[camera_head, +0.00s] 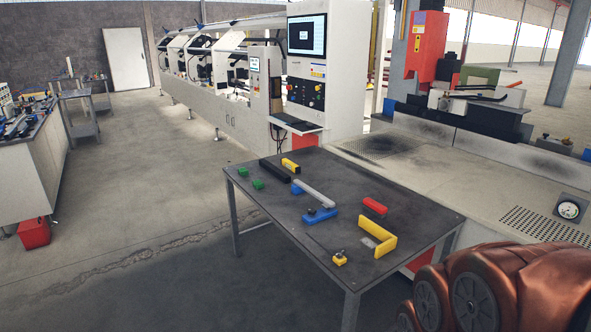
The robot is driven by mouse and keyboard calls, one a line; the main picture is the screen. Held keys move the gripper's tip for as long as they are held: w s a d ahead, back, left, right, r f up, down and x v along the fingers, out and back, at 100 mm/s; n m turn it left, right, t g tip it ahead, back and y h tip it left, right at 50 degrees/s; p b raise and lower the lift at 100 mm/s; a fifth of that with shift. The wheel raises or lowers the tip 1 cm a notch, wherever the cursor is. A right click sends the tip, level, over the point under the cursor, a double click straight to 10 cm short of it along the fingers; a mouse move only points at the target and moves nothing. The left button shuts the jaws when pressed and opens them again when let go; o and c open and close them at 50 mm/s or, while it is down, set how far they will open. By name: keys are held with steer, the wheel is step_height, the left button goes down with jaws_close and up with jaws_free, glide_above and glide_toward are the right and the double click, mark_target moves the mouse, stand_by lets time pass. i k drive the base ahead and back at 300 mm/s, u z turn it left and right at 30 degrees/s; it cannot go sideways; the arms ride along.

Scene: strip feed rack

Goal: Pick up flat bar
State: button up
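A dark table stands in the middle of the head view. A light grey flat bar (314,193) lies near its centre, running from upper left to lower right. A black bar (274,171) lies farther back to its left, and a blue piece (320,215) lies just in front of it. I cannot tell for sure which bar is the flat bar; the light grey one fits best. Copper-coloured links of my arm show at the lower right, off the table. My gripper is not in view.
On the table (398,201) also lie a yellow angled piece (381,240), a red block (375,206), two green blocks and small yellow parts. A machine bed (470,178) adjoins the table's right side. Open floor (150,235) lies to the left.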

mark_target(315, 194)
steer(key=u, duration=0.3)
steer(key=i, duration=1)
steer(key=u, duration=0.5)
steer(key=i, duration=1.65)
steer(key=z, duration=0.4)
